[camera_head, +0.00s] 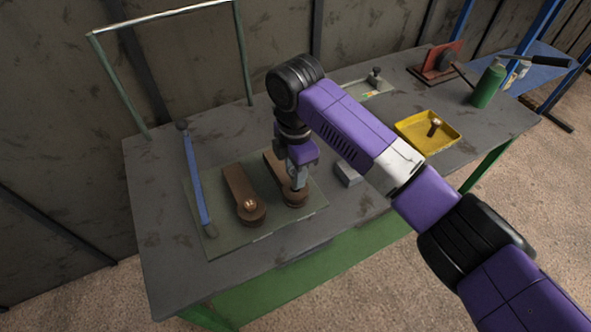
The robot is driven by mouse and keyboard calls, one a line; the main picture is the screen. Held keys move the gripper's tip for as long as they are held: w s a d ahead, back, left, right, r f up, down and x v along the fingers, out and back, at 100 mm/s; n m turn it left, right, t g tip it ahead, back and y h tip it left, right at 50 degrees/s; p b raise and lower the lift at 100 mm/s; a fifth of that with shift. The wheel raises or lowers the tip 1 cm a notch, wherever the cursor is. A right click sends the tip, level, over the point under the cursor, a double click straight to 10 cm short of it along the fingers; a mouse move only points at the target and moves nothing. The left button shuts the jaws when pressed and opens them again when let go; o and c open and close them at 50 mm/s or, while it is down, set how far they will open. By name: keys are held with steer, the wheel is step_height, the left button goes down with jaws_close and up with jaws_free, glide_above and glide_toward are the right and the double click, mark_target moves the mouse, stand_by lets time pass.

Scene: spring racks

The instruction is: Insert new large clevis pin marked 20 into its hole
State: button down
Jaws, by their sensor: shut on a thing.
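My gripper (298,184) points down over the right-hand brown wooden block and is shut at the round front end of that block (296,199). The clevis pin in its jaws is too small and too covered by the fingers to make out, and I cannot tell whether it is in a hole. The left-hand brown block (238,187) lies beside it, with a small copper-coloured round part (250,204) at its round front end. Both blocks lie on a grey-green mat (222,242). No number 20 can be read.
A blue bar (196,180) lies along the mat's left side. A small grey block (347,174) stands right of the mat. A yellow tray (412,121) holds a dark pin-like part (434,127). A green bottle (487,86) and a red stand (436,63) are at the far right.

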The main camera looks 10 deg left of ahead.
steer(key=shift+f+b, duration=0.95)
steer(key=shift+f, duration=1.05)
steer(key=c, duration=1)
jaws_free()
steer(key=shift+r+b, duration=0.55)
steer(key=shift+r, duration=3.4)
